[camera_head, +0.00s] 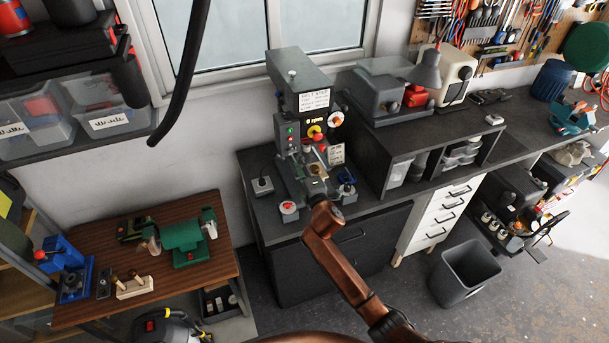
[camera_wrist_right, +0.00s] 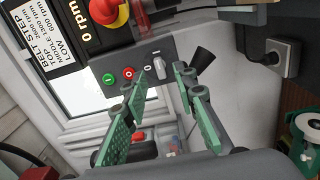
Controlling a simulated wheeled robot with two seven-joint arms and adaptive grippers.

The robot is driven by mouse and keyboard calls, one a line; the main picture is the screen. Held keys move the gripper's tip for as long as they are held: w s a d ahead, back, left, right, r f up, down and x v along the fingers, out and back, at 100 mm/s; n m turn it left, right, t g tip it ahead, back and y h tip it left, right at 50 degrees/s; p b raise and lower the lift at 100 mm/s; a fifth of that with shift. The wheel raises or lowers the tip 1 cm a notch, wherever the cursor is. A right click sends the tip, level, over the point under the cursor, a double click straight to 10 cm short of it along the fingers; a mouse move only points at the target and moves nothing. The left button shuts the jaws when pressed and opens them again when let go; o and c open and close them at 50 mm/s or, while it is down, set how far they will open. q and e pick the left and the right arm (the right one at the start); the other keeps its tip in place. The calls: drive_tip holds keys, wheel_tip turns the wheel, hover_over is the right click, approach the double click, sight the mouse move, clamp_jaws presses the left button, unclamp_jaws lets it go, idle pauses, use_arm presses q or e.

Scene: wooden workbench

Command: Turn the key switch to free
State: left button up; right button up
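The drill press (camera_head: 300,85) stands on the dark cabinet against the wall. In the right wrist view its grey front panel (camera_wrist_right: 104,66) carries a green button (camera_wrist_right: 110,78), a red button (camera_wrist_right: 129,73) and a small pale switch piece (camera_wrist_right: 159,67), which appears to be the key switch. My right gripper (camera_wrist_right: 161,76) is open, its two green-padded fingers on either side of the switch in the picture. I cannot tell whether they touch it. In the head view my right gripper (camera_head: 316,180) is in front of the press. My left gripper is out of view.
A black lever knob (camera_wrist_right: 204,59) is close to the right finger. A red and yellow knob (camera_wrist_right: 108,12) sits above the buttons. In the head view, a grey machine (camera_head: 375,92) stands right of the press, and a wooden table (camera_head: 95,310) with tools stands at left.

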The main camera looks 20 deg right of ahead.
drive_tip(key=s, duration=0.8)
drive_tip(key=shift+d, duration=0.15)
drive_tip(key=s+d+f+m+g+b, duration=0.1)
drive_tip(key=d+f+m+g+b, duration=0.1)
drive_tip(key=f, duration=1.3)
drive_tip(key=s+d+f+m+g+b, duration=0.2)
drive_tip(key=f+g+b, duration=0.1)
drive_tip(key=f, duration=1.2)
drive_tip(key=s+d+f+m+g+b, duration=0.2)
drive_tip(key=s+f, duration=0.4)
drive_tip(key=f, duration=0.6)
drive_tip(key=s+d+f+m+g+h+b, duration=0.1)
drive_tip(key=s+f+m+g, duration=0.1)
drive_tip(key=s+f, duration=0.7)
drive_tip(key=s+d+f+m+g+b, duration=0.15)
drive_tip(key=s+f, duration=0.25)
drive_tip(key=f, duration=1)
drive_tip(key=s+f+m+g+b, duration=0.2)
drive_tip(key=s+f, duration=0.6)
drive_tip(key=s, duration=0.6)
drive_tip(key=s+f+m+g+b, duration=0.2)
drive_tip(key=s+f, duration=0.6)
drive_tip(key=s, duration=0.6)
drive_tip(key=s+d+f+m+g+b, duration=0.1)
drive_tip(key=s+f+m+g+b, duration=0.1)
drive_tip(key=s+f, duration=0.7)
drive_tip(key=s+m, duration=0.1)
drive_tip(key=s, duration=0.4)
drive_tip(key=shift+b, duration=0.4)
